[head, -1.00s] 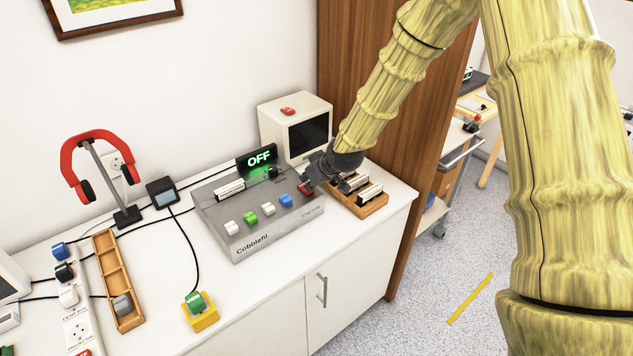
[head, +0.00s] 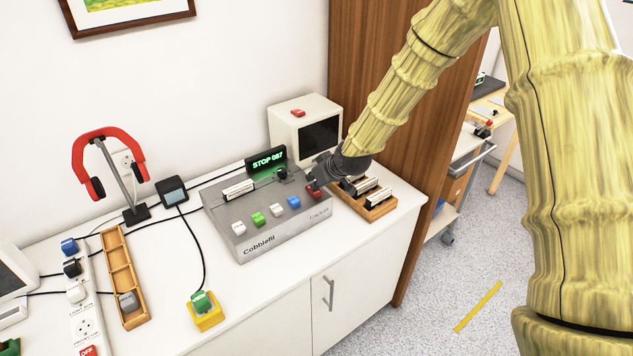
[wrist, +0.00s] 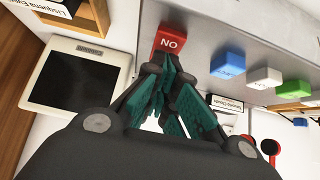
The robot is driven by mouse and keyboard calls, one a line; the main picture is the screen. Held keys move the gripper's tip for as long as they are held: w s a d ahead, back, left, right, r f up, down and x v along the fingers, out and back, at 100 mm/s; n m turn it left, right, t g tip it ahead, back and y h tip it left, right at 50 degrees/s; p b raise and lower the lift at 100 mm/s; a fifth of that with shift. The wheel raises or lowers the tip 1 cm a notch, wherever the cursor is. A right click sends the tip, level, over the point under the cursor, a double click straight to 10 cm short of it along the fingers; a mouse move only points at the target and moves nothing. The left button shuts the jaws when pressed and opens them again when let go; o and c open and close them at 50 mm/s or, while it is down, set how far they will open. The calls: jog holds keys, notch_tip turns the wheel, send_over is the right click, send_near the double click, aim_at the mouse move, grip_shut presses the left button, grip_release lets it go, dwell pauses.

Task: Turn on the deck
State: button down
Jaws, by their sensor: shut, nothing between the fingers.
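The grey deck (head: 285,232) sits on the white cabinet top, with a row of white, green, white, blue and red buttons. Its display (head: 267,162) glows green with what looks like "STOP 087". My gripper (head: 313,182) is shut and empty at the deck's right end, at the red button (head: 315,192), which it partly hides. In the wrist view the red button (wrist: 170,40) carries letters that appear as "NO" in this turned view. The fingertips (wrist: 163,66) are just by it; I cannot tell whether they touch it.
A wooden tray (head: 372,212) with cassette-like pieces is right of the deck, and a small monitor (head: 305,125) stands behind. Red headphones (head: 108,160) on a stand, an empty-slotted wooden tray (head: 122,275) and a yellow box with a green button (head: 205,312) are left. The front counter is clear.

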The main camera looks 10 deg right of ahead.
aim_at(317, 192)
jog(key=shift+r, duration=0.1)
jog(key=r+p, duration=0.2)
jog(key=r, duration=0.1)
jog(key=r+p, duration=0.1)
jog(key=shift+s+d+r, duration=0.15)
jog(key=shift+s+r, duration=0.05)
jog(key=shift+s, duration=0.1)
jog(key=s+d+r+b, duration=0.2)
jog(key=s+d+r, duration=0.1)
jog(key=s+r, duration=0.2)
jog(key=shift+s+b, duration=0.3)
jog(key=shift+s, duration=0.9)
jog(key=shift+d+r, duration=0.1)
jog(key=shift+d, duration=0.05)
